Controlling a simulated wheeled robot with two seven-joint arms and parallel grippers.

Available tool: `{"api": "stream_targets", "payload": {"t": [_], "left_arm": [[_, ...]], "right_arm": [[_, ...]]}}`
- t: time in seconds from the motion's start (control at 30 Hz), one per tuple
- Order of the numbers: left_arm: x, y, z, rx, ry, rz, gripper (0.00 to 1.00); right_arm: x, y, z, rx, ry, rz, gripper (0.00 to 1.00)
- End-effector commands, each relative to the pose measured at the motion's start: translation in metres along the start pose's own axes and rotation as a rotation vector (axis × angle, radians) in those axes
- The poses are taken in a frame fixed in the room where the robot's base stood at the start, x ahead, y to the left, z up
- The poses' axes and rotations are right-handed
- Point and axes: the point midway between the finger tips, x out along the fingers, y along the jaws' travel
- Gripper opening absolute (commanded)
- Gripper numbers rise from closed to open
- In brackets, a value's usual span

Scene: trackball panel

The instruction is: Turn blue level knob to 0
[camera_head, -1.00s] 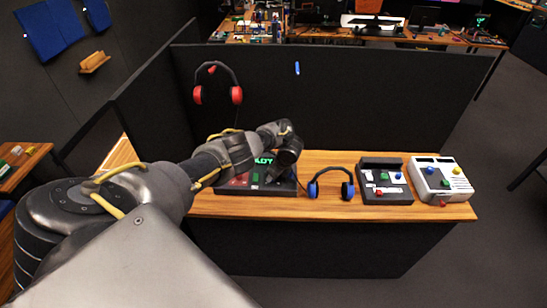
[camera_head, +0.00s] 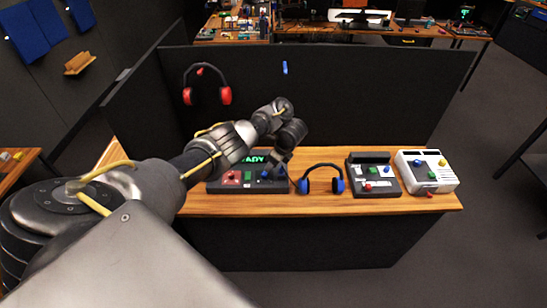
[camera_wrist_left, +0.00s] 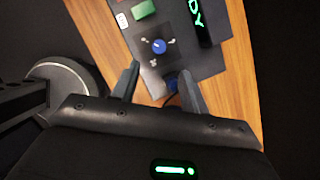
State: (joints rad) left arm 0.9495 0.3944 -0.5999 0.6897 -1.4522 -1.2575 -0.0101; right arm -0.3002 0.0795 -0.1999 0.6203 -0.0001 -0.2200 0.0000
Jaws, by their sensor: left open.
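The dark trackball panel (camera_head: 247,189) lies on the wooden desk, with a green-lettered display (camera_head: 252,158), a red part (camera_head: 232,178) and a green button (camera_head: 248,176). The blue knob (camera_head: 265,174) is right of the green button. In the left wrist view the knob (camera_wrist_left: 159,46) has white marks around it and lies beyond the fingertips. My left gripper (camera_wrist_left: 158,84) is open above the panel's right end, apart from this knob. A second blue round thing (camera_wrist_left: 173,84), partly hidden, shows between the fingers; I cannot tell whether they touch it. My right gripper is out of view.
Blue-cupped headphones (camera_head: 323,178) lie just right of the panel. A dark box (camera_head: 373,178) and a white box (camera_head: 427,172) with coloured buttons stand farther right. A dark partition (camera_head: 370,95) rises behind the desk, with red headphones (camera_head: 207,84) on it.

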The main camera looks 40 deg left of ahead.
Motion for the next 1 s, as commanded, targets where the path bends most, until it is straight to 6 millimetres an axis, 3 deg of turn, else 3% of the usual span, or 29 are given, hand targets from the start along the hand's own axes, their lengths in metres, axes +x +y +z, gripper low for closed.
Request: {"api": "stream_targets", "payload": {"t": [0.3, 1.0], "left_arm": [[-0.015, 0.001, 0.002, -0.005, 0.000, 0.004, 0.45], [-0.016, 0.002, 0.004, -0.006, -0.002, 0.008, 0.45]], "right_arm": [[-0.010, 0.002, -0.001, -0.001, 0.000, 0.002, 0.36], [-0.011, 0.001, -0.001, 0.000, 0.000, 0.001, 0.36]]}}
